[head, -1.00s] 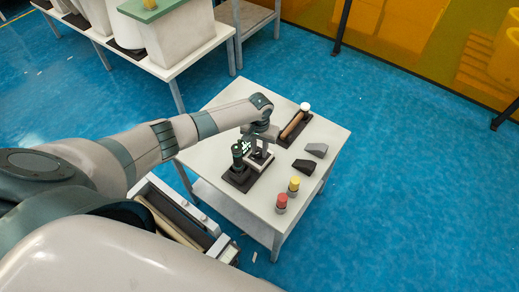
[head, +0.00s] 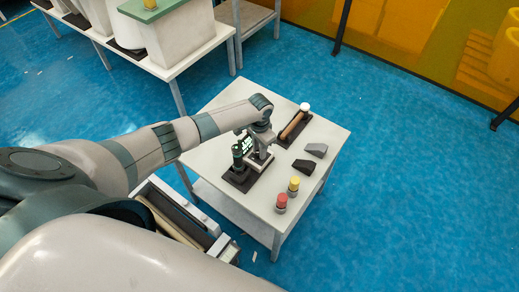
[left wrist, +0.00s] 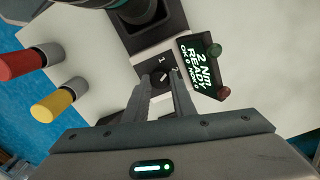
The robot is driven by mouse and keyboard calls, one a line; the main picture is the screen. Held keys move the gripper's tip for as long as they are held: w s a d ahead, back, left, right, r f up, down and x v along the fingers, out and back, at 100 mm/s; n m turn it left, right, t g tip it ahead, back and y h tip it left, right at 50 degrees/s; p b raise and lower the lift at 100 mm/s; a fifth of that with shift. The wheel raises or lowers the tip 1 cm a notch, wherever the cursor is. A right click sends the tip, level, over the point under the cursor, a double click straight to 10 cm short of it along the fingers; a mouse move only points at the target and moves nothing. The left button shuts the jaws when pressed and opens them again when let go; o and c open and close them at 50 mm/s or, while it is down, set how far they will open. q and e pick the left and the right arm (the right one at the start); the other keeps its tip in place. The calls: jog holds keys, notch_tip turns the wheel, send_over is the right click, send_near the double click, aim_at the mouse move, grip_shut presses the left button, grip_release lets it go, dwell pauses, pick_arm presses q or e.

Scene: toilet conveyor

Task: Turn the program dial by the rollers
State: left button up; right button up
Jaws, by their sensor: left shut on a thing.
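The program dial (left wrist: 160,82) is a small dark disc with a light pointer mark on a dark plate, with the numbers 1 and 2 beside it. In the left wrist view my left gripper (left wrist: 161,78) has its two fingers on either side of the dial, shut on it. In the head view my left gripper (head: 258,156) reaches down over the small white table and largely hides the dial. My right gripper is not in view.
A dark green upright tool (head: 238,158) stands left of the gripper on the white table (head: 210,160). Blue floor is free to the right.

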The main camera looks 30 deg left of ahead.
pick_arm(q)
jog(key=m, duration=0.5)
jog(key=shift+m, duration=0.4)
jog(key=o, duration=1.1)
jog(key=shift+c, duration=0.2)
notch_tip(320, 180, up, 18)
jog(key=b, duration=0.3)
jog(key=shift+f, duration=0.25)
